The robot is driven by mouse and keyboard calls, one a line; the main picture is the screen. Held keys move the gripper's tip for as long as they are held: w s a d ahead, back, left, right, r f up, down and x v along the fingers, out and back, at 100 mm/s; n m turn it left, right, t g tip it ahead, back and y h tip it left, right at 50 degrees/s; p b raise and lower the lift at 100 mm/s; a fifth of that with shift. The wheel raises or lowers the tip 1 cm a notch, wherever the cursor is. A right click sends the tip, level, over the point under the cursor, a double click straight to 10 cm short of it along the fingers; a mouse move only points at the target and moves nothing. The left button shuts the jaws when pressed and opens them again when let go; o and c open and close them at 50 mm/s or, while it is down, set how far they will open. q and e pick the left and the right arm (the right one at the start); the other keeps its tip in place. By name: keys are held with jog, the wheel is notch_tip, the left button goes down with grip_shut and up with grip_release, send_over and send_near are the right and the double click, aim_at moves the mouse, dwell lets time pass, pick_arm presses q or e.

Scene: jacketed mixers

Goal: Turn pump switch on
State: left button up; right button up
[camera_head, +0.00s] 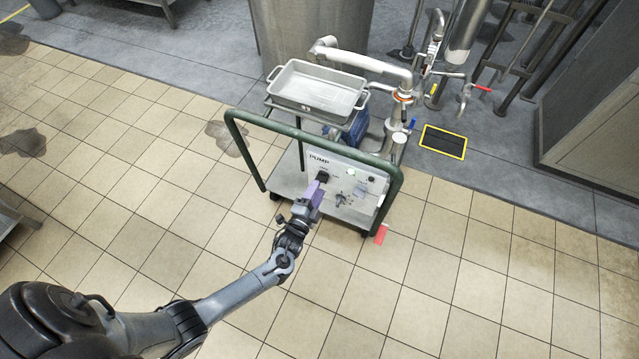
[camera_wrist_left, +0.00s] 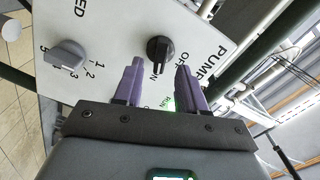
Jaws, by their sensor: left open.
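The pump panel (camera_head: 338,191) is a pale plate marked PUMP on a wheeled cart. Its black pump switch (camera_wrist_left: 160,49) is a rotary knob with OFF and ON labels; in the head view the switch (camera_head: 322,176) is just beyond my gripper. The knob's ridge seems to point towards the ON label. A green light (camera_head: 351,171) glows on the panel, and green also shows by the RUN label (camera_wrist_left: 172,103). My left gripper (camera_head: 317,190) has purple fingers. In the wrist view it (camera_wrist_left: 159,68) is open and empty, its tips either side of and just short of the switch.
A grey speed knob (camera_wrist_left: 68,55) with a numbered scale sits beside the switch. The green cart handle (camera_head: 268,124) frames the panel. A metal tray (camera_head: 312,108) is on top of the cart. Pipes (camera_head: 370,63) stand behind. The tiled floor in front is clear.

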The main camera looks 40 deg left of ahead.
pick_arm(q)
jog(key=s+d+p, duration=0.1)
jog(key=s, duration=0.6)
jog(key=shift+d+p, duration=0.25)
jog(key=shift+p, duration=0.05)
jog(key=shift+s, duration=0.1)
